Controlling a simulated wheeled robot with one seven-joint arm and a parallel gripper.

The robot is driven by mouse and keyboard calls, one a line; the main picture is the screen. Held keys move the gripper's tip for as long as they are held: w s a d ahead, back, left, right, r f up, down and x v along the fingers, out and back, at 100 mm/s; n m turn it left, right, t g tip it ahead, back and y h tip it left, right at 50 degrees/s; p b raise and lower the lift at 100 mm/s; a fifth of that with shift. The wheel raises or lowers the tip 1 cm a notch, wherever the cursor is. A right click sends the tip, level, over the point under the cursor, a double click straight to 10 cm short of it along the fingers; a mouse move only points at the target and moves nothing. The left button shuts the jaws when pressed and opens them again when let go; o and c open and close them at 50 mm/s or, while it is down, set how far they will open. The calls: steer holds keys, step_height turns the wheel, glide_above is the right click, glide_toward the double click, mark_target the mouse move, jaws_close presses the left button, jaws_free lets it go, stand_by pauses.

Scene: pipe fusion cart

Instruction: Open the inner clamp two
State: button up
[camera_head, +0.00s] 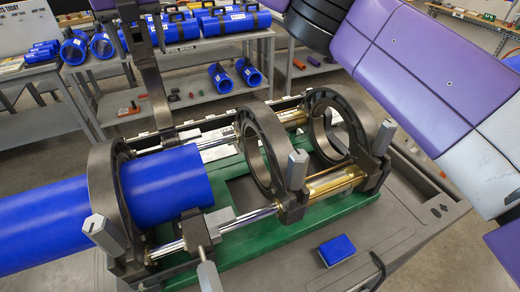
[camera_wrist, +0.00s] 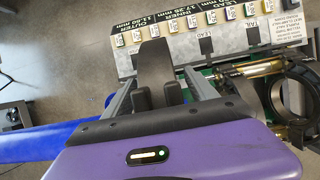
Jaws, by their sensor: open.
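The fusion cart's clamps stand in a row on a green base. The ring clamp (camera_head: 262,155) right of the pipe end is upright, closed and empty, with a grey knob (camera_head: 298,168) at its front. Left of it, a dark clamp arm (camera_head: 148,75) stands raised by the blue pipe (camera_head: 165,188). No label shows which is inner clamp two.
Another empty ring (camera_head: 340,112) stands at the right, and a ring (camera_head: 112,185) encircles the pipe at the left. A labelled panel (camera_wrist: 215,42) stands behind. A blue block (camera_head: 337,250) lies on the grey cart top. Shelves with blue pipe pieces stand behind.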

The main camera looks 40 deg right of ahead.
steer(key=shift+c, duration=0.3)
steer(key=c, duration=1.2)
steer(key=shift+w+d+r+p, duration=0.1)
steer(key=shift+w+p, duration=0.4)
steer(key=shift+p, duration=0.55)
steer(key=p, duration=0.1)
steer(key=w+p, duration=0.1)
steer(key=p, duration=0.1)
steer(key=w+p, duration=0.1)
steer(key=shift+w+d+f, duration=0.25)
steer(key=shift+d, duration=0.15)
steer(key=shift+w+d+f+p, duration=0.15)
steer(key=shift+w+f+p, duration=0.25)
steer(key=shift+p, duration=0.4)
steer(key=shift+w+d+f, duration=0.2)
steer(key=shift+w+d, duration=0.05)
steer(key=shift+w, duration=0.4)
